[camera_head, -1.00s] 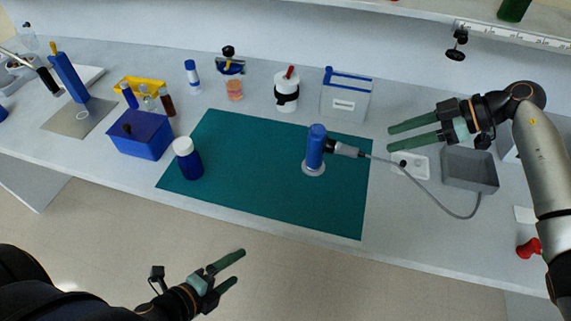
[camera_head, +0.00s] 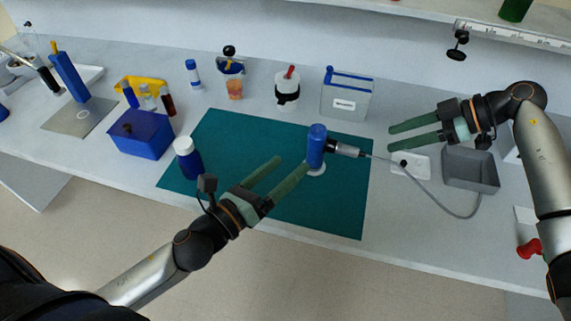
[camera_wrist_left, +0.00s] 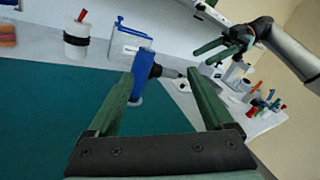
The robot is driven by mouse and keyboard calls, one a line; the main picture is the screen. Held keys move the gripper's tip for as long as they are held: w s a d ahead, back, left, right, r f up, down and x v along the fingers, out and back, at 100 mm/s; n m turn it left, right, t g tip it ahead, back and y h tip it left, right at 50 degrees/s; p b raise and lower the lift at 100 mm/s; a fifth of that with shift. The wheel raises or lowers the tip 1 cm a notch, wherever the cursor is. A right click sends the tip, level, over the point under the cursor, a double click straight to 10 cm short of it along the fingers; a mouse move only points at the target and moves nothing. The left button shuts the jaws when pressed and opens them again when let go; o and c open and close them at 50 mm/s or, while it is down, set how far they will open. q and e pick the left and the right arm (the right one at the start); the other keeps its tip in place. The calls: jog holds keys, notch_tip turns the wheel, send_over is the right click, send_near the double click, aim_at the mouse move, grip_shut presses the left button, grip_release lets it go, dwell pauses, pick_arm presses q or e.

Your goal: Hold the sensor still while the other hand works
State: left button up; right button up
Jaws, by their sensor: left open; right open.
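The sensor is a blue upright cylinder (camera_head: 317,146) on a pale round base, standing on the green mat (camera_head: 240,135). A grey connector (camera_head: 345,149) with a cable sticks out of its right side. My left gripper (camera_head: 291,168) is open and empty, its fingers pointing at the sensor from the lower left. In the left wrist view the sensor (camera_wrist_left: 142,75) shows between the fingertips but beyond them; I cannot tell the exact gap. My right gripper (camera_head: 390,139) is open and empty, right of the connector and apart from it. The left fingers hide part of the mat.
A white-capped blue bottle (camera_head: 189,160) stands near my left wrist. A blue box (camera_head: 140,136) is at the left. A grey tray (camera_head: 470,170) and a white plate (camera_head: 411,165) lie at the right. The cable (camera_head: 440,205) loops over the bench. The mat's back is clear.

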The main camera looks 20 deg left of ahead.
aim_at(314, 136)
pick_arm(q)
jog(key=w+d+m, duration=0.1)
jog(key=w, duration=0.3)
jog(key=w+d+m+y, duration=0.1)
jog(key=w, duration=0.4)
jog(key=w+d+f+m+y, duration=0.1)
jog(key=w+m, duration=0.1)
jog(key=w, duration=0.3)
jog(key=shift+d+f+t, duration=0.1)
jog(key=shift+d+t, duration=0.05)
jog(key=shift+t, duration=0.15)
grip_shut()
dwell(0.6)
dwell(0.9)
